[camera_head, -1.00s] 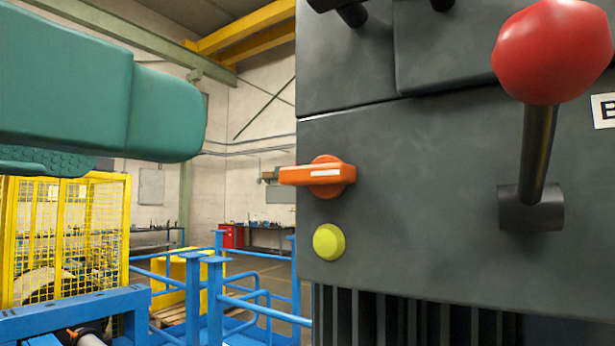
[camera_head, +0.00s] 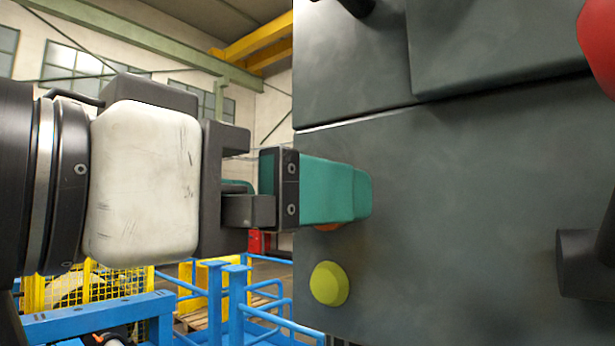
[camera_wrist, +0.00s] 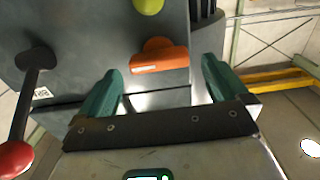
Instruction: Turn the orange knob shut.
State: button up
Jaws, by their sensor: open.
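The orange knob (camera_wrist: 158,60) is on the dark grey machine panel, and in the wrist view its bar lies ahead of and between my open fingers. My gripper (camera_wrist: 158,85) has two green fingers spread apart, one to each side of the knob, with no visible contact. In the head view my gripper (camera_head: 345,192) reaches in from the left with its green finger in front of the knob. Only a small orange edge of the knob (camera_head: 328,227) shows below that finger; the rest is hidden.
A yellow-green button (camera_head: 329,284) sits on the panel just below the knob. A red-balled lever (camera_wrist: 28,110) sticks out of the same panel. Blue railings (camera_head: 238,300) stand to the left of the machine. The space left of the panel edge is taken by my arm.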

jog(key=shift+x, duration=0.85)
jog(key=c, duration=1)
jog(key=shift+n+p, duration=0.3)
jog(key=shift+w+a+f+n+p, duration=0.1)
jog(key=shift+n+p, duration=1.5)
jog(key=shift+n, duration=2.75)
jog(key=shift+w+a+f+n+p, duration=0.1)
jog(key=shift+n+p, duration=1.45)
jog(key=shift+n, duration=2.8)
